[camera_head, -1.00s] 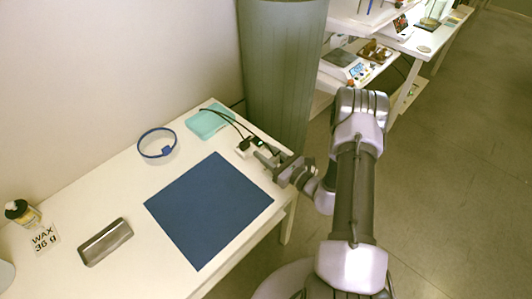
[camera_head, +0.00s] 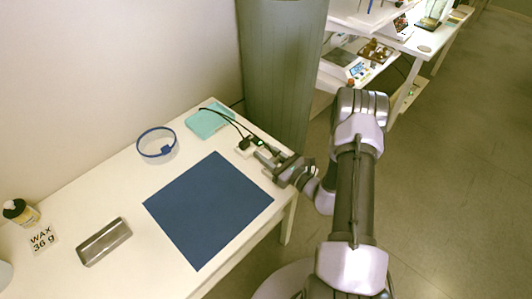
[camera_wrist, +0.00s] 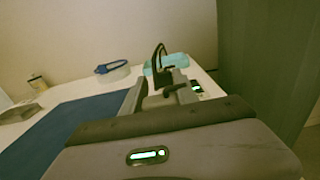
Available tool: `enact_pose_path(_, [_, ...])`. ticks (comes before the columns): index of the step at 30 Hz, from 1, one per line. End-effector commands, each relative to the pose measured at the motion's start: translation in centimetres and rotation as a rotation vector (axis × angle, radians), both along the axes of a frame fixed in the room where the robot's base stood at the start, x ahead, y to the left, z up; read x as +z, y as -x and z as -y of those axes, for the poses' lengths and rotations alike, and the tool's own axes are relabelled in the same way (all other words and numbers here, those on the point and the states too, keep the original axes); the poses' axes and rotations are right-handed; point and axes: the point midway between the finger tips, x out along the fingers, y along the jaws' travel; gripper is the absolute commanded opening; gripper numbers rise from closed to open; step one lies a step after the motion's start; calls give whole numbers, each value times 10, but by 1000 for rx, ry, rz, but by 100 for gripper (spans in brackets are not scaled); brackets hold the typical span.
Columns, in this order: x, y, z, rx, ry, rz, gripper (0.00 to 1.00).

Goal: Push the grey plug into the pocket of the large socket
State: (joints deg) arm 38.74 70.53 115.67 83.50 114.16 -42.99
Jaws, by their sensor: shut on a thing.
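My gripper (camera_head: 266,156) is at the far right end of the white table, low over the top. In the wrist view its two fingers (camera_wrist: 160,96) point towards a small pale block with dark parts, and they are shut on a small plug that is mostly hidden between them. A white socket block (camera_head: 243,149) stands just beyond the fingertips; it also shows in the wrist view (camera_wrist: 181,78). A black cable (camera_wrist: 159,55) arches up beside the fingers. I cannot tell whether the plug sits in a pocket.
A small dark unit with a green light (camera_wrist: 196,86) is right of the fingers. A teal box (camera_head: 208,122) and a blue ring (camera_head: 156,142) lie behind. A blue mat (camera_head: 208,208) covers the middle. A grey column (camera_head: 281,75) rises behind the table's end.

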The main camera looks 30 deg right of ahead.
Motion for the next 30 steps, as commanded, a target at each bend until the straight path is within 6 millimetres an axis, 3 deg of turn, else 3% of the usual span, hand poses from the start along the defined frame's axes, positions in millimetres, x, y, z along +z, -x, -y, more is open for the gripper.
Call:
enact_pose_path(27, [-24, 0, 0, 0, 0, 0, 0])
enact_pose_path(28, [-23, 0, 0, 0, 0, 0, 40])
enact_pose_path(30, [-23, 0, 0, 0, 0, 0, 53])
